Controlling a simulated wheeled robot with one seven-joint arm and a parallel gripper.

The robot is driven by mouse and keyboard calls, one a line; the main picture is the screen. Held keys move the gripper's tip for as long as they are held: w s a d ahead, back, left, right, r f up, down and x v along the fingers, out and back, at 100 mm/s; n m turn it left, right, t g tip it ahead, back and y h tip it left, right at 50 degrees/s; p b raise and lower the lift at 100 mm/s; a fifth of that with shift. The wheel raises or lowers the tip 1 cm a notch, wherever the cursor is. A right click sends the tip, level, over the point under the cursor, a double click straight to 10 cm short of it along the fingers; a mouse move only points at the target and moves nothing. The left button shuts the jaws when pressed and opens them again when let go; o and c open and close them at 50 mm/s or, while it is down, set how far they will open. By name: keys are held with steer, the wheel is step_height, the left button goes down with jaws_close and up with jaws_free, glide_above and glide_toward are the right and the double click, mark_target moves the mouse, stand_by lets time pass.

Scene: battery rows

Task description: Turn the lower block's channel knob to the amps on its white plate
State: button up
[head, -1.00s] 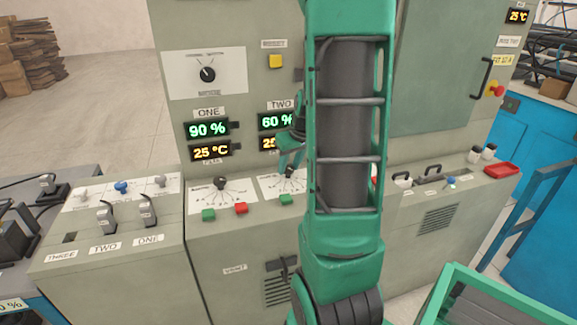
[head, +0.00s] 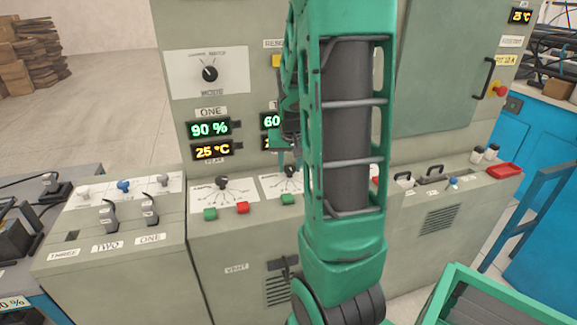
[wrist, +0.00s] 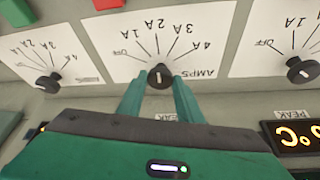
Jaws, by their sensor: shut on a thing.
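My gripper (wrist: 160,84) is shut on a black round channel knob (wrist: 160,74) in the wrist view, one finger on each side. The knob sits on a white dial plate (wrist: 215,18) marked OFF, 1A, 2A, 3A, 4A and AMPS, seen upside down. The knob's pale mark looks roughly upright in that picture, near the 2A line. In the head view my gripper (head: 284,148) reaches the second dial plate (head: 268,184), partly hidden by my arm. The blocks' numbers and a white plate giving the amps cannot be made out.
Other dial knobs stand either side in the wrist view, left (wrist: 48,83) and right (wrist: 301,70). In the head view, green (head: 210,213) and red (head: 243,207) buttons lie below the first dial (head: 222,183). The MODE knob (head: 210,73) is above.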

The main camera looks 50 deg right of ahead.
steer(key=o, duration=1)
steer(key=v, duration=1)
steer(key=shift+a+r, duration=0.15)
steer(key=shift+r, duration=0.15)
steer(key=shift+s, duration=0.1)
steer(key=s+a+f+n+g+y, duration=0.1)
steer(key=s+a, duration=0.4)
steer(key=s, duration=0.1)
steer(key=s+a+f+n+g+y, duration=0.1)
steer(key=s+a, duration=0.5)
steer(key=s+a+f+g+y, duration=0.1)
steer(key=s+a, duration=0.5)
steer(key=shift+a+f+n, duration=0.15)
steer(key=shift+f+n, duration=0.25)
